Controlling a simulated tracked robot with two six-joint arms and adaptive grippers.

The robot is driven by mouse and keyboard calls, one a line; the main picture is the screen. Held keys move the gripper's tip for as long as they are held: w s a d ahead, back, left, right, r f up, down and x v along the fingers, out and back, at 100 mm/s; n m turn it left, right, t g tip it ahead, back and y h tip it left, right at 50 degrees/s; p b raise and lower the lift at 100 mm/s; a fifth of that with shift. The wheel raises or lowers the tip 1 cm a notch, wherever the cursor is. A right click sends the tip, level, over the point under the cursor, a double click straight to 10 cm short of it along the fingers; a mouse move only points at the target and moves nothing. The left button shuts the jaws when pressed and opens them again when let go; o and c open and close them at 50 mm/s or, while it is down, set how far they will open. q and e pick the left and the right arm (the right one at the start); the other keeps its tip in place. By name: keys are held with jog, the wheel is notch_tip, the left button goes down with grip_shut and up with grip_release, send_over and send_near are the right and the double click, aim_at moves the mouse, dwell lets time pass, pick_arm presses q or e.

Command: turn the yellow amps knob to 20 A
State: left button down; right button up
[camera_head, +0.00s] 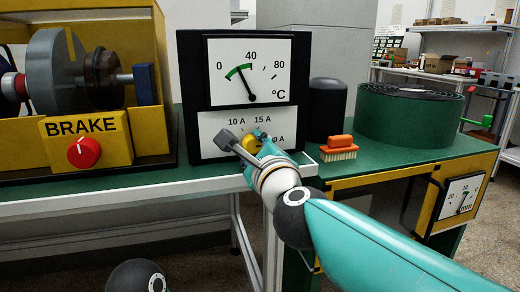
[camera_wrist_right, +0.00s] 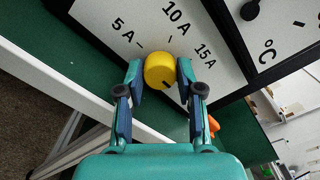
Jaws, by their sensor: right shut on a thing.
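The yellow amps knob (camera_head: 251,143) sits on the lower white dial plate (camera_head: 214,124) of the black instrument box. The head view shows the labels 10 A and 15 A, and the 20 A label is partly covered by my right gripper (camera_head: 247,145). In the right wrist view the knob (camera_wrist_right: 159,66) lies between the two fingertips of my right gripper (camera_wrist_right: 160,76), which is shut on its sides. The labels 5 A, 10 A and 15 A show there, and a short dark mark is on the knob's lower right. My left gripper is out of view.
A temperature gauge (camera_head: 250,72) is above the dial plate. A red BRAKE knob (camera_head: 84,152) is at the left. An orange brush (camera_head: 338,149), a dark cylinder (camera_head: 327,108) and a green roll (camera_head: 408,112) stand on the green bench to the right.

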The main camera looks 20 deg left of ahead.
jog(key=shift+w+d, duration=0.2)
jog(key=shift+d, duration=0.05)
jog(key=o, duration=0.8)
jog(key=shift+o, duration=1.4)
jog(key=shift+w+a+f, duration=0.1)
jog(key=shift+w, duration=0.05)
jog(key=shift+o, duration=0.3)
jog(key=shift+a, duration=0.1)
jog(key=v, duration=1.2)
